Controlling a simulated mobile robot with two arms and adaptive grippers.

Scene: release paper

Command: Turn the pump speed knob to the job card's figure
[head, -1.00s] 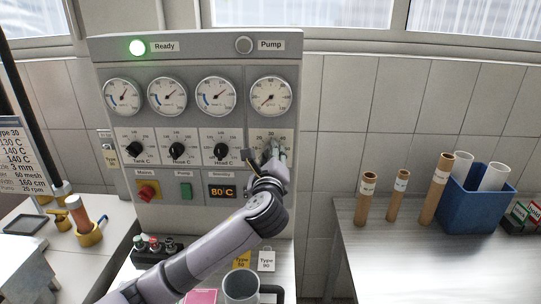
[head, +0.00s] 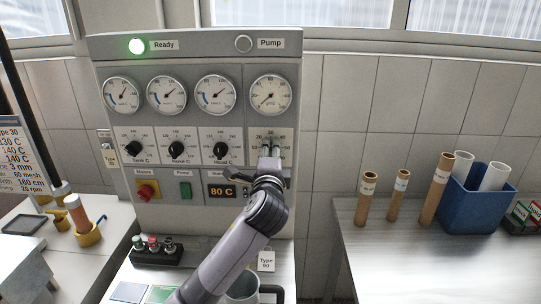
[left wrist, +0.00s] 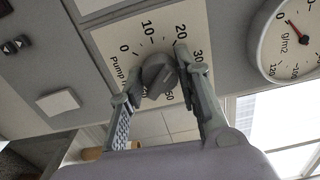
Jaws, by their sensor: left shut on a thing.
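I cannot tell surely which figure the knob points to. My right gripper is out of view.
Three black heater knobs (head: 177,150) sit left of the pump dial under round gauges (head: 167,96). Below are a red mains switch (head: 148,190) and a green button (head: 185,190). The Ready lamp (head: 137,46) is lit green; the Pump lamp (head: 243,44) is unlit.

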